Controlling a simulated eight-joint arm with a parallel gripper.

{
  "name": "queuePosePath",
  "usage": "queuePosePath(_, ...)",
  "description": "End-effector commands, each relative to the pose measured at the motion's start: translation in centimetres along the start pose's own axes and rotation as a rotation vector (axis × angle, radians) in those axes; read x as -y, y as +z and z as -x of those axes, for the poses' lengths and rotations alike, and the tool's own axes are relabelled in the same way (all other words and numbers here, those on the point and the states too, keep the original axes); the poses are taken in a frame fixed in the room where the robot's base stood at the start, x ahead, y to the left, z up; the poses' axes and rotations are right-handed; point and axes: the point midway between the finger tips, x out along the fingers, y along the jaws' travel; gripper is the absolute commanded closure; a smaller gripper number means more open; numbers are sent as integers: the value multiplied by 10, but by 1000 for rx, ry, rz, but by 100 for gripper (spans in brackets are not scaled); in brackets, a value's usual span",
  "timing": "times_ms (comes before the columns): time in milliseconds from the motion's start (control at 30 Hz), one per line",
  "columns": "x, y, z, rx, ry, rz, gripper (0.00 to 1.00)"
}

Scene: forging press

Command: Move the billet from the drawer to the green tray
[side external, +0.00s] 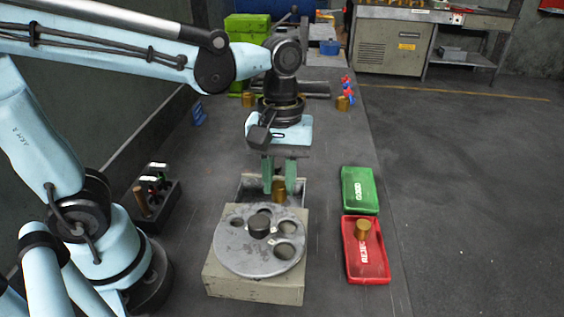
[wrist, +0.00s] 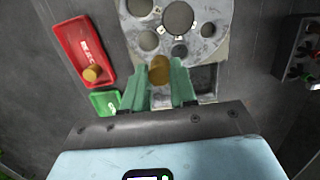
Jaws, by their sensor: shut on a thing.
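The brass billet (side external: 279,188) stands between the green fingers of my gripper (side external: 278,190), just over or in the open drawer (side external: 245,190) behind the round plate. In the wrist view the billet (wrist: 160,70) sits between the two fingertips (wrist: 164,75), and my gripper is shut on it. I cannot tell whether the billet still touches the drawer floor. The green tray (side external: 359,190) lies to the right of the drawer and looks empty; it also shows in the wrist view (wrist: 104,102).
A red tray (side external: 367,268) holding another brass billet (side external: 362,230) lies in front of the green tray. The round grey plate with holes (side external: 232,251) stands on a beige box (side external: 255,288). A black tool holder (side external: 155,204) stands at left. More brass billets (side external: 343,103) stand farther back.

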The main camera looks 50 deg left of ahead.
Motion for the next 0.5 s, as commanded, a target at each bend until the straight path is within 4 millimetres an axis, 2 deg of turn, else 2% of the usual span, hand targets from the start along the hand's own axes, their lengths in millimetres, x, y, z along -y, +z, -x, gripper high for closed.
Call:
queuePosePath(167,-30,-8,9,-1,1,8,100)
queuePosePath(500,-115,-34,15,-1,4,35,100)
